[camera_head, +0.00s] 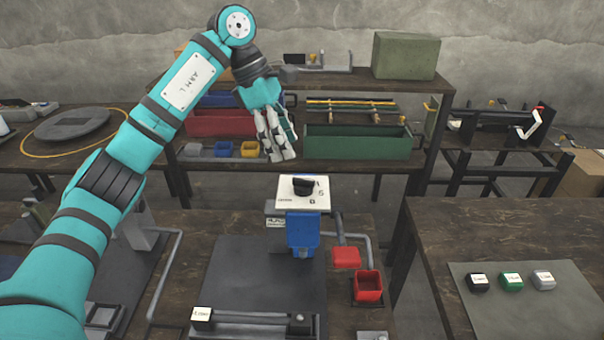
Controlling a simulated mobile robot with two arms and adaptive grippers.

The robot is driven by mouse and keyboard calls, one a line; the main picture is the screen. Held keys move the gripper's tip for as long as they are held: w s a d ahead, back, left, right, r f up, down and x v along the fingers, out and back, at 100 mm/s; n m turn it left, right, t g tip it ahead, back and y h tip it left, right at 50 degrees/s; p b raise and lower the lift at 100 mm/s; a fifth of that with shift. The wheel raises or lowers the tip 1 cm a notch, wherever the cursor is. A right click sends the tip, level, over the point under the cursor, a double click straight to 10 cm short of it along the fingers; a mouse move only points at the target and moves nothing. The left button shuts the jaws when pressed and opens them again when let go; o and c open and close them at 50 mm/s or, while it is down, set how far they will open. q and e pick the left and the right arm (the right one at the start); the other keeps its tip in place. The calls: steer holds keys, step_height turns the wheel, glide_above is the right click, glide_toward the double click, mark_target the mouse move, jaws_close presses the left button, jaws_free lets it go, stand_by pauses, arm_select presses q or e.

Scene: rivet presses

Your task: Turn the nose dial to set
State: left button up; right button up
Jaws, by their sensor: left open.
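The nose dial (303,186) is a black knob on a white marked plate (316,200) on top of the blue press head (302,232). Letters or digits stand around the knob; some are too small to read. My left gripper (282,157) is open and empty, pointing down, above and slightly left of the dial in the picture and apart from it. My left arm comes in from the left and arches over the table. My right gripper is not in the view.
A red pad (346,257) and a red bin (368,287) sit right of the press. Black, green and grey labelled blocks (512,281) lie on a mat on the right table. A shelf with a green bin (358,143) stands behind. A bent grey handle (168,270) stands at left.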

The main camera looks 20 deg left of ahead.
mark_target(303, 179)
arm_select(q)
steer(key=p+x, duration=0.1)
steer(key=x, duration=0.6)
steer(key=shift+d+f, duration=0.2)
steer(key=shift+f, duration=0.05)
steer(key=shift+w+d+f+p, duration=0.1)
steer(key=shift+d+f+p, duration=0.15)
steer(key=shift+f, duration=0.35)
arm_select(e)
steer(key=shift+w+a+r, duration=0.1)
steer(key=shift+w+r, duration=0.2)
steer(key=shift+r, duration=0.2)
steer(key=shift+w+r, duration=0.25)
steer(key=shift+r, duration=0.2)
arm_select(q)
steer(key=shift+c, duration=0.7)
steer(key=c, duration=0.8)
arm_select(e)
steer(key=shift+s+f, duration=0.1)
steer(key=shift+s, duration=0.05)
